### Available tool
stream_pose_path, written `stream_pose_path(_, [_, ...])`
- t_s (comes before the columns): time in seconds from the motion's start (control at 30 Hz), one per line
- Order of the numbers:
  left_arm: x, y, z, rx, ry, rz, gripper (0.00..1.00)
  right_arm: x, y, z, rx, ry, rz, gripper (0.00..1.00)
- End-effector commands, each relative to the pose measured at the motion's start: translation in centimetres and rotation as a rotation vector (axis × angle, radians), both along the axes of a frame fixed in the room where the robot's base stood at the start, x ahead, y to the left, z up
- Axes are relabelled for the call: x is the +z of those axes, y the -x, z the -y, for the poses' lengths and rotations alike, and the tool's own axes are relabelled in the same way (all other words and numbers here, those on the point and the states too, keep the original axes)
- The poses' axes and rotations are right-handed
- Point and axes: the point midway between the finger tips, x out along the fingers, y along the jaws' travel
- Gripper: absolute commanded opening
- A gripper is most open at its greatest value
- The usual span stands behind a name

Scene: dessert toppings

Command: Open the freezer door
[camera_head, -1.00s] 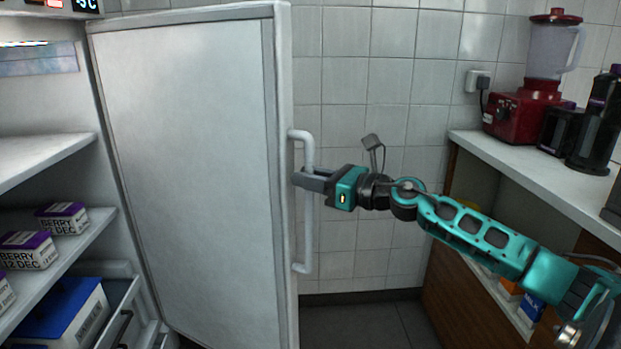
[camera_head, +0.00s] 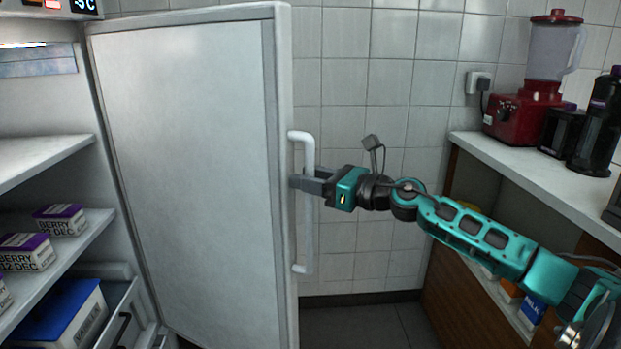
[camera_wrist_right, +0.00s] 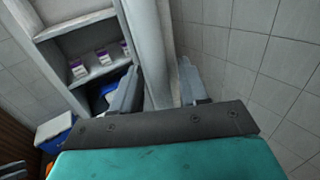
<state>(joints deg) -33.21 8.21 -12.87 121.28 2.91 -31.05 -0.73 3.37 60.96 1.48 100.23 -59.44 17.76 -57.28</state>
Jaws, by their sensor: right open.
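The freezer door (camera_head: 195,170) stands swung wide open, its white panel facing the head camera. Its white vertical handle (camera_head: 309,235) is on the door's right edge. My right gripper (camera_head: 302,182) is at the handle's middle, its fingers open and reaching past the bar toward the door edge. In the right wrist view, the two grey fingers of the gripper (camera_wrist_right: 155,92) are spread apart with the white handle (camera_wrist_right: 165,65) between them. I cannot tell whether a finger touches the bar. My left gripper is out of view.
The freezer's shelves (camera_head: 60,245) are exposed at left, with several berry cartons (camera_head: 60,219) and a blue-lidded box (camera_head: 65,315) below. A white counter (camera_head: 530,165) at right carries a red blender (camera_head: 525,110) and dark appliances. The tiled wall stands behind the door.

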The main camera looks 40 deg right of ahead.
Motion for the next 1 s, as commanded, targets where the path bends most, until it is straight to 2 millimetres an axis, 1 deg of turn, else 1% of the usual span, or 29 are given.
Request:
stream_pose_path(0.17, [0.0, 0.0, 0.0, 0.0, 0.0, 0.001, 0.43, -0.2, 0.3, 0.1, 0.001, -0.001, -0.003, 0.44])
stream_pose_path(0.37, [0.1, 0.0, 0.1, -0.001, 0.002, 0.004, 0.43, -0.3, 1.8, 0.7, 0.001, -0.002, -0.005, 0.44])
stream_pose_path(0.67, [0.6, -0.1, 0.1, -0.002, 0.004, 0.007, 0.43, -0.1, 5.2, 2.2, 0.0, -0.003, -0.005, 0.44])
stream_pose_path(1.0, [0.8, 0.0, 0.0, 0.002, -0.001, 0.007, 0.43, 0.0, 10.0, 4.3, -0.002, -0.002, -0.001, 0.44])
